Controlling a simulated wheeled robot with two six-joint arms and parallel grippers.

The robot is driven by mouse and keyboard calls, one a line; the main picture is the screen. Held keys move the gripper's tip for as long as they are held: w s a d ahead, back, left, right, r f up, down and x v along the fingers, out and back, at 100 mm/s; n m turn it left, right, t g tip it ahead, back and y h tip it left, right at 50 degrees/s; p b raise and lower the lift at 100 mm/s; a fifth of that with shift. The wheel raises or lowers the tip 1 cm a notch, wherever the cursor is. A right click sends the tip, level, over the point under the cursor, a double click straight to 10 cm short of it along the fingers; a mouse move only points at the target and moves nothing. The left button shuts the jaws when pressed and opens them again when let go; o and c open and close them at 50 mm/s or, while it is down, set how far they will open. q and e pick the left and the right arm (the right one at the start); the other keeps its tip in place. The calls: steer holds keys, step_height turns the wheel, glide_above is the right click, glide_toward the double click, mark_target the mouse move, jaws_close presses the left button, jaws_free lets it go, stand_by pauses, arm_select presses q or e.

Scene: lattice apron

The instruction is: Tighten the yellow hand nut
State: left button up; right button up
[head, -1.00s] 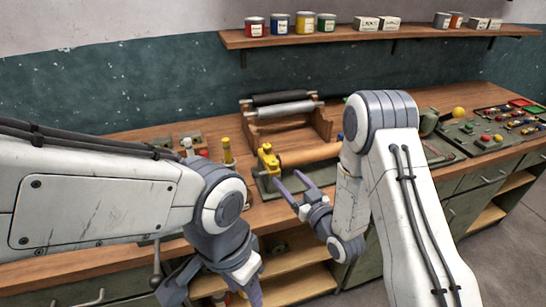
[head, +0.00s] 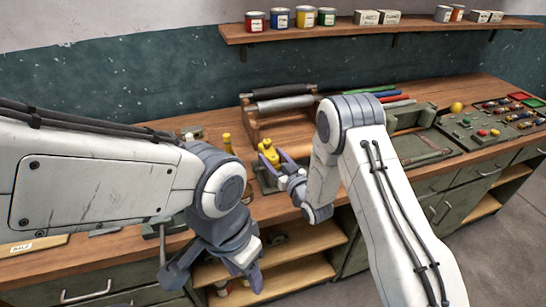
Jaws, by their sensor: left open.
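The yellow hand nut (head: 267,150) sits on a green fixture on the wooden bench, near the middle of the head view. My left gripper (head: 252,281) is open and empty, low in front of the bench's open shelves, away from the nut.
A wooden rack with dark and grey rollers (head: 284,104) stands behind the nut. Coloured rods (head: 375,93) and a button panel (head: 480,133) lie to the right. A wall shelf (head: 350,30) holds cans and boxes.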

jaws_close()
